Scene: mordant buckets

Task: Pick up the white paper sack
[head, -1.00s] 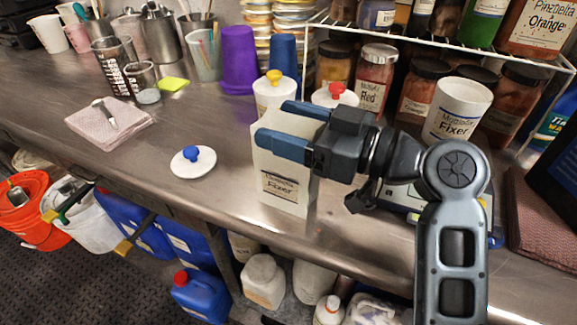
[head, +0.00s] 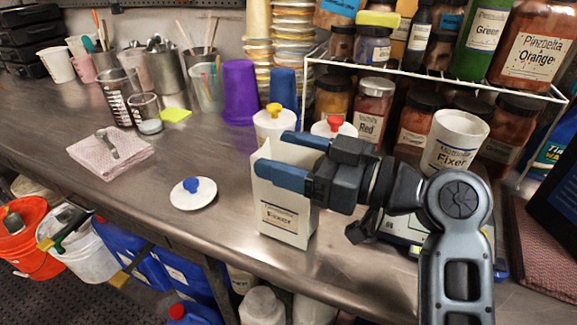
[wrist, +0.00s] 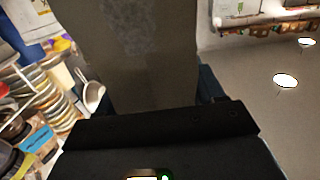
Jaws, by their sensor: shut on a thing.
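The white paper sack (head: 283,218), with a dark-edged label reading "Fixer", is upright near the front edge of the steel counter in the head view. My gripper (head: 271,152) is shut on the upper part of the sack, its blue fingers on two opposite sides. In the wrist view a dull grey-brown surface, the shaded sack (wrist: 140,55), fills the middle above my gripper's dark body. I cannot tell whether the sack's base touches the counter.
A white lid with a blue knob (head: 193,193) lies left of the sack. Two white lidded containers (head: 274,124) stand close behind it. A white Fixer tub (head: 455,142) and a wire shelf (head: 440,78) of jars are at right.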

